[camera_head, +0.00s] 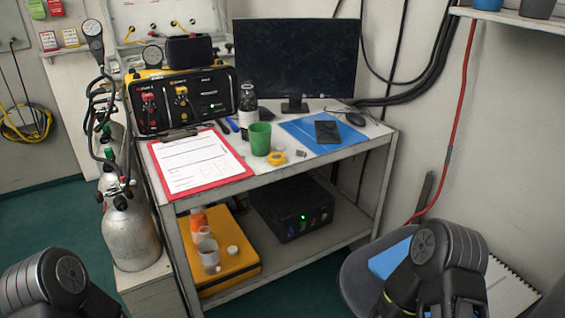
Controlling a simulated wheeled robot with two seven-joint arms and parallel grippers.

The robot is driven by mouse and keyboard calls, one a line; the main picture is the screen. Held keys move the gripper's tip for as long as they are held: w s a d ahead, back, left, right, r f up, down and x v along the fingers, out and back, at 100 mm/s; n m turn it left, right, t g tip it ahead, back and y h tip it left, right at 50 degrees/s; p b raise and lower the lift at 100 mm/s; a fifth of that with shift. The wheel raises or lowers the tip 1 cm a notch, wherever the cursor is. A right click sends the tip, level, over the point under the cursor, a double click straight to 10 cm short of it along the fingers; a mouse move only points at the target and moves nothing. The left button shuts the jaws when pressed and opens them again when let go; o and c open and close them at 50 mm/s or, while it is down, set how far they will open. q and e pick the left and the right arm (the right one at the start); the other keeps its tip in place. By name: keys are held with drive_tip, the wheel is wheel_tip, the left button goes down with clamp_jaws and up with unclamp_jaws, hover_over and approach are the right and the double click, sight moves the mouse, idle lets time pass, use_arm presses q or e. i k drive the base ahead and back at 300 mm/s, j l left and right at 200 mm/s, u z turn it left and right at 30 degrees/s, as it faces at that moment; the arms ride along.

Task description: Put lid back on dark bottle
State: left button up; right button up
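A dark bottle (248,105) with a pale label stands upright on the table, in front of the monitor's left side and behind a green cup. Its top looks dark, and I cannot tell whether it is open or covered. A small grey piece (300,153) lies on the table right of a yellow tape roll; I cannot tell if it is a lid. A small white round piece (232,250) lies on the yellow case on the lower shelf. My arms show at the bottom left and bottom right corners, away from the bottle. Neither gripper shows.
The table (345,160) holds a green cup (260,138), tape roll (276,158), red clipboard (190,187), blue folder (298,131), phone (327,131), monitor (292,60) and air panel (160,105). A gas cylinder (131,235) stands left; a chair (362,282) stands front right.

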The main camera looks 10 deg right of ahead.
sight(248, 108)
drive_tip(key=z, duration=2.05)
drive_tip(key=k+j, duration=0.1)
drive_tip(key=j, duration=1.05)
